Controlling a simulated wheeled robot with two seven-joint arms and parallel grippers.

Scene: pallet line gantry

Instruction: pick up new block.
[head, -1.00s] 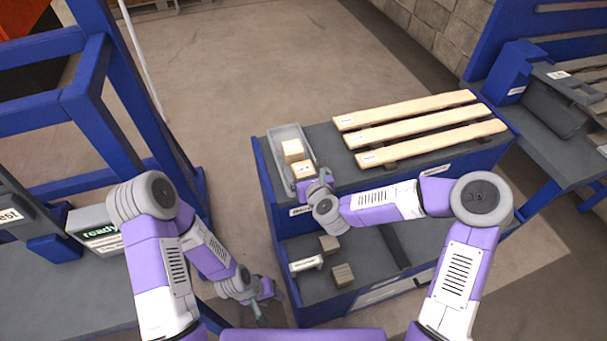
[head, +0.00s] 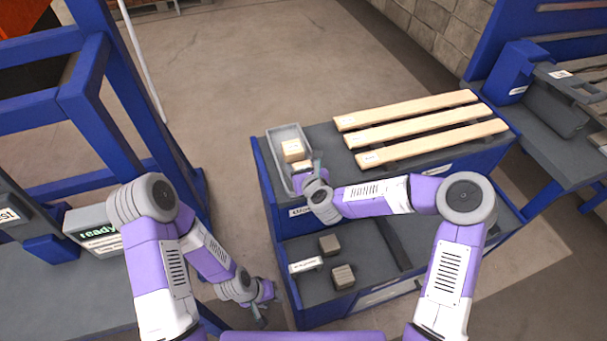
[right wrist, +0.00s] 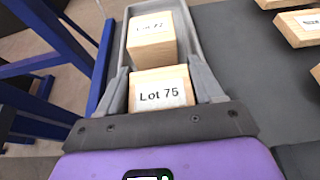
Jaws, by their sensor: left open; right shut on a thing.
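A pale wooden block labelled "Lot 75" (right wrist: 160,90) is between the fingers of my right gripper (right wrist: 162,82), which is shut on it. In the head view this block (head: 300,165) is mostly hidden by my right gripper (head: 308,168). A second wooden block (head: 292,150) is in the same grey tray (head: 279,133), just beyond the held one. It also shows in the right wrist view (right wrist: 151,38), its label too blurred to read surely. My left gripper (head: 263,318) is open and empty, low beside the blue bench, away from the blocks.
The tray stands at the left end of the blue bench's top (head: 258,165). Several pale planks (head: 405,110) lie to its right. Two grey-brown blocks (head: 329,244) (head: 343,277) and a white label (head: 306,265) are on the lower shelf. A blue frame (head: 98,110) stands at the left.

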